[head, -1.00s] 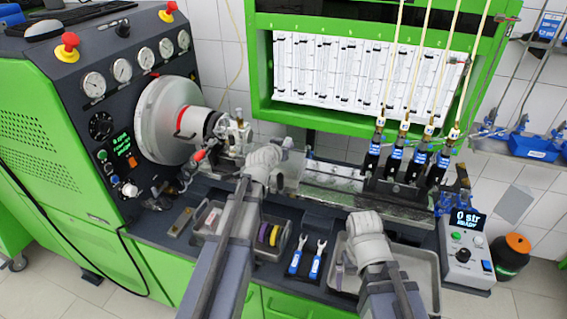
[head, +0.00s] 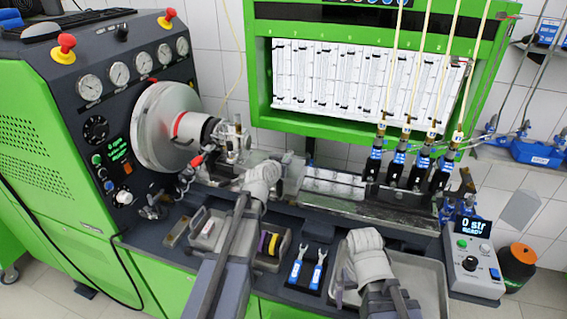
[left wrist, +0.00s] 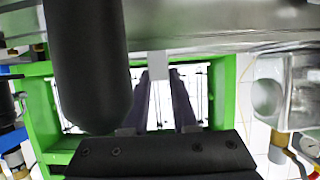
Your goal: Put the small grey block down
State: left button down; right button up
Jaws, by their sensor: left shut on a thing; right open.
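The small grey block (left wrist: 158,64) shows in the left wrist view as a pale square piece at the tips of my left gripper's dark fingers. My left gripper (left wrist: 160,77) is shut on it. In the head view my left wrist is over the bench between the pump drive and the clear-covered rail, and hides most of its fingers. I cannot tell whether the block touches a surface. My right gripper (head: 339,287) is open over the left side of the empty-looking grey tray (head: 425,262), its fingers partly hidden by my wrist.
A tray with yellow and purple rings (head: 268,243) stands beside blue-handled spanners (head: 296,270). The round pump drive (head: 165,127) is at left. Several injectors (head: 397,165) stand upright at right, near a control box (head: 472,262). A dark cylinder (left wrist: 88,65) fills the left wrist view's upper left.

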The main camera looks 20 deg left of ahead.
pick_arm(q)
jog(key=c, duration=0.7)
grip_release()
jog(key=shift+r+p, duration=0.2)
jog(key=shift+p, duration=0.15)
jog(key=p+v, duration=0.4)
jog(key=v, duration=0.8)
jog(key=shift+f, duration=0.1)
